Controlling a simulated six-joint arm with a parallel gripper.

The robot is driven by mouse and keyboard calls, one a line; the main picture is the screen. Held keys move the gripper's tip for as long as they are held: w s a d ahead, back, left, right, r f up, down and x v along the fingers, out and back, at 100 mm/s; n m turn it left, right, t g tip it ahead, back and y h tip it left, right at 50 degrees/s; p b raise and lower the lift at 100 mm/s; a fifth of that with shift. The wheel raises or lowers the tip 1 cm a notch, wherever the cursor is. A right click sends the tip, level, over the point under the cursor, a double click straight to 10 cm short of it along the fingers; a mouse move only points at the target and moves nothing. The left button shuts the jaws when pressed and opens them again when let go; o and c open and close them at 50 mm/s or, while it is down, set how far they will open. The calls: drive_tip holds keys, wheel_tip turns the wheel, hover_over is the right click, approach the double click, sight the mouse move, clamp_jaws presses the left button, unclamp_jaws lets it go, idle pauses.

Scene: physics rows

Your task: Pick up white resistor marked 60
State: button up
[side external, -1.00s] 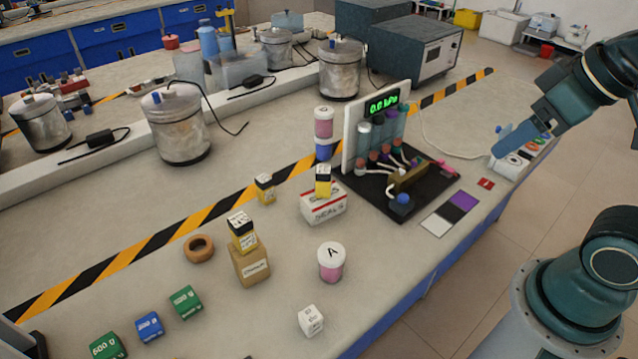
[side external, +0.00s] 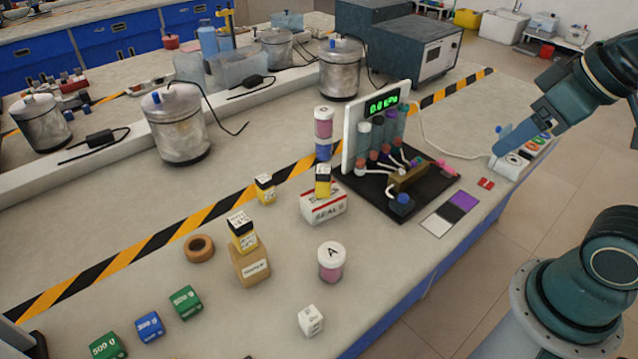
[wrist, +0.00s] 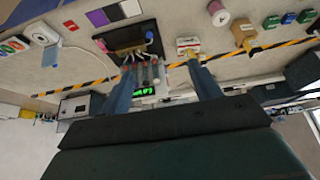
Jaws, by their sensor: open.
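A small white cube with dark marks (side external: 310,320) sits on the bench near its front edge in the side view. It is the only small white block I see; its marks are too blurred to read as 60. I cannot find it in the wrist view. My gripper (side external: 512,140) is high at the right in the side view, far from the cube. In the wrist view its two blue fingers are wide apart, with nothing held between the tips (wrist: 160,66).
A pink jar marked A (side external: 331,262) stands just behind the cube. A brown box with a yellow block on top (side external: 250,264) and a white SEALS box (side external: 322,206) are farther back. Green and blue blocks (side external: 150,327) lie left. A black board (side external: 405,192) holds tubes and a display.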

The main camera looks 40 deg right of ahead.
drive_tip(key=shift+w, duration=0.1)
drive_tip(key=shift+c, duration=0.4)
drive_tip(key=n+g+y, duration=0.5)
drive_tip(key=n, duration=1.2)
hover_over(313, 313)
drive_tip(key=d, duration=0.5)
wheel_tip(313, 313, down, 18)
drive_tip(key=shift+a+f+h, duration=0.15)
drive_tip(key=shift+h, duration=0.15)
drive_tip(key=shift+s+x, duration=0.2)
drive_tip(key=shift+x, duration=3.9)
drive_tip(key=shift+a+f, duration=0.1)
drive_tip(key=shift+x, duration=2.5)
